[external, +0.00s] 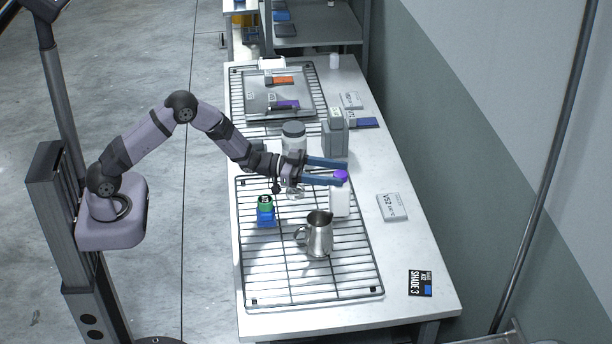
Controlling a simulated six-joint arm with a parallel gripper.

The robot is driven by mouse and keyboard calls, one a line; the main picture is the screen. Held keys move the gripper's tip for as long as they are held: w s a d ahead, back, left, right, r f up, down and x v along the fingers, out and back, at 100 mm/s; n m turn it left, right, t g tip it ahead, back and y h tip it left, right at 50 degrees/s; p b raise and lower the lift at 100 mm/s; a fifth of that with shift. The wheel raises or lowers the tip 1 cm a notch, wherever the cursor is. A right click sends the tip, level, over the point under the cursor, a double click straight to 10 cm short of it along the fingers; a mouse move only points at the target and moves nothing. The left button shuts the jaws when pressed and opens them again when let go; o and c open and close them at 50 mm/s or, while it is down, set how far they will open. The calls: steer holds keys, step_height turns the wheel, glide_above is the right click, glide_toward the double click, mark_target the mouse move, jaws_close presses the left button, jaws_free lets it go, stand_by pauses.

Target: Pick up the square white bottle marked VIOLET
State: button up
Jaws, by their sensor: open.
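A white bottle (340,202) with a violet cap (341,174) stands upright at the right edge of the near wire rack. No VIOLET lettering is readable on it at this size. My gripper (346,173) reaches in from the left at cap height. Its two blue fingers are spread apart, with their tips beside the violet cap, one on the far side and one on the near side. Nothing is held. Whether a finger touches the cap I cannot tell.
On the near rack (262,292), a steel pitcher (319,238) stands in front of the bottle and a green-capped blue bottle (265,212) stands left. A clear jar (293,138) and grey container (335,135) stand behind.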

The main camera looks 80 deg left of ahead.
steer(key=shift+p+x, duration=1.35)
steer(key=shift+x, duration=1.55)
steer(key=shift+f, duration=0.1)
jaws_close()
